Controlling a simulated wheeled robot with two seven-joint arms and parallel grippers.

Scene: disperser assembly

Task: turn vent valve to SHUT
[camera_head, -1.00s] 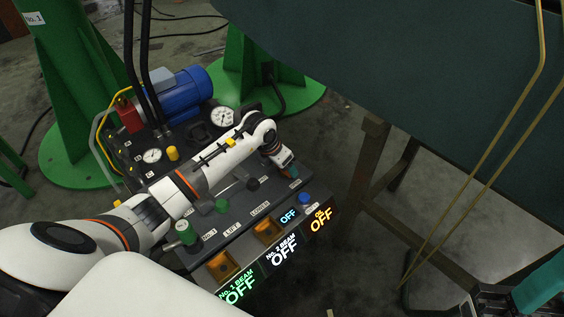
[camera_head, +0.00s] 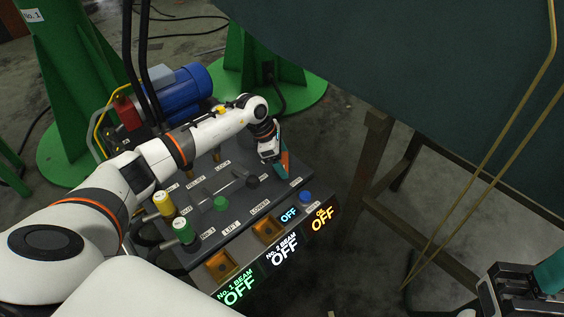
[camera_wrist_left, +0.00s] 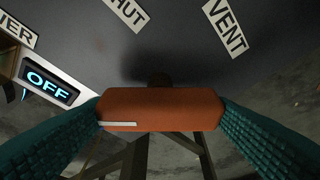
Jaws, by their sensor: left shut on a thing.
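The vent valve handle (camera_wrist_left: 162,108) is an orange-red bar with a short white mark. It lies crosswise between the teal fingers of my left gripper (camera_wrist_left: 160,128) in the left wrist view. In the head view the left gripper (camera_head: 278,163) is at the far right end of the grey console, shut on the handle. A VENT label (camera_wrist_left: 225,26) and a partly cut-off SHUT label (camera_wrist_left: 126,12) are on the panel beyond the handle. Which label the handle points to I cannot tell. My right gripper (camera_head: 520,290) is at the lower right corner, partly cut off.
The grey console (camera_head: 225,185) carries several knobs, including a green one (camera_head: 183,230) and a yellow one (camera_head: 164,204). A blue button (camera_head: 305,197) and lit OFF displays (camera_head: 322,215) are close to the left gripper. A wooden frame (camera_head: 370,165) stands right of the console.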

